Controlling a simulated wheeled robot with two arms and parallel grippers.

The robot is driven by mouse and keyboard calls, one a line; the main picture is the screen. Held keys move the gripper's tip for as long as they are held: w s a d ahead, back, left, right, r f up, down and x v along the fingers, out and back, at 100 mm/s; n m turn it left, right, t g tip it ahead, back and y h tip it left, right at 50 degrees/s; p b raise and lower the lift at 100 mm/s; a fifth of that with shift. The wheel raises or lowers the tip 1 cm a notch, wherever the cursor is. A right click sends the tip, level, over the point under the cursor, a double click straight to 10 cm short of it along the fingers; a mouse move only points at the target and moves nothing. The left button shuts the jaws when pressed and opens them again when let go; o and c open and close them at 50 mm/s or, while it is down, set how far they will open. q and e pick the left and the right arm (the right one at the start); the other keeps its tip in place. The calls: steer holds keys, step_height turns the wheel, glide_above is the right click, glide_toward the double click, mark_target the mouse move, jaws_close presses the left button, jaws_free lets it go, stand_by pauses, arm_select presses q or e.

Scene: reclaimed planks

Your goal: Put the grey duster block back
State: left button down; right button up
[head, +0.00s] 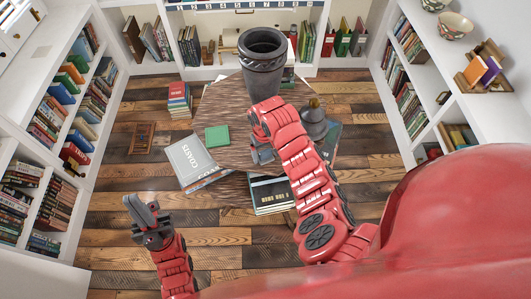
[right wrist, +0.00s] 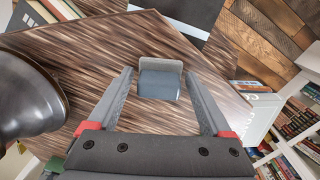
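The grey duster block (right wrist: 159,82) sits on the brown wood-grained table (right wrist: 95,55), seen in the right wrist view with a lighter grey upright part behind its top. My right gripper (right wrist: 160,92) is open, with one finger on each side of the block and a visible gap to each. In the head view my right gripper (head: 262,154) is low over the table, and the red arm hides most of that spot. My left gripper (head: 142,210) is over the floor at the lower left, away from the table; its finger gap is unclear.
A tall dark vase (head: 262,65) stands at the table's back. A dark bell-shaped object (head: 313,120) is right of my right arm. A green book (head: 217,135) and the COASTS book (head: 190,158) lie left.

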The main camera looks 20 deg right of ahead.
mark_target(266, 152)
steer(key=shift+o, duration=0.8)
steer(key=shift+r, duration=0.2)
steer(key=shift+r, duration=0.3)
step_height(266, 152, up, 3)
steer(key=shift+f+b, duration=0.2)
steer(key=shift+b, duration=0.2)
steer(key=r+p, duration=0.3)
steer(key=r, duration=0.4)
steer(key=shift+a+r, duration=0.15)
steer(key=shift+a, duration=0.05)
steer(key=shift+r+p, duration=0.35)
steer(key=shift+r, duration=0.3)
